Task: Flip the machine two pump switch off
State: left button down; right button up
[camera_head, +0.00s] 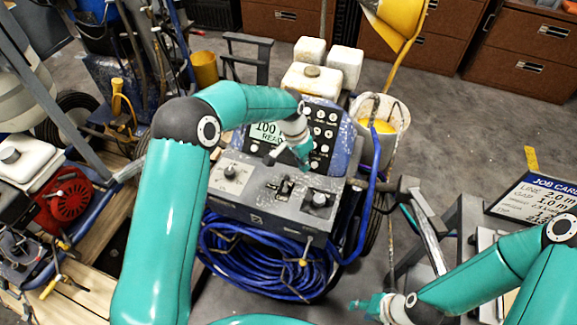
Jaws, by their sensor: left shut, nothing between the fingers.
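A line striper with blue parts stands in the middle, its grey control box (262,203) facing me.
A panel with a lit screen (266,132) and round buttons stands behind the switch, partly hidden by my left arm. A blue hose coil (260,262) hangs below the box. A handlebar (427,228) and a job card (540,203) are at the right. Another machine's red engine (66,199) is at the left.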

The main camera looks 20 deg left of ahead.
aim_at(286, 184)
pick_arm(q)
jog(key=shift+s+a+r+p, duration=0.1)
jog(key=shift+s+a+p, duration=0.2)
jog(key=shift+s+a, duration=0.25)
jog(key=shift+s+a+r+p, duration=0.1)
jog(key=shift+s+a+p, duration=0.2)
jog(key=shift+s, duration=0.35)
jog(key=shift+s+a, duration=0.25)
jog(key=shift+s, duration=0.1)
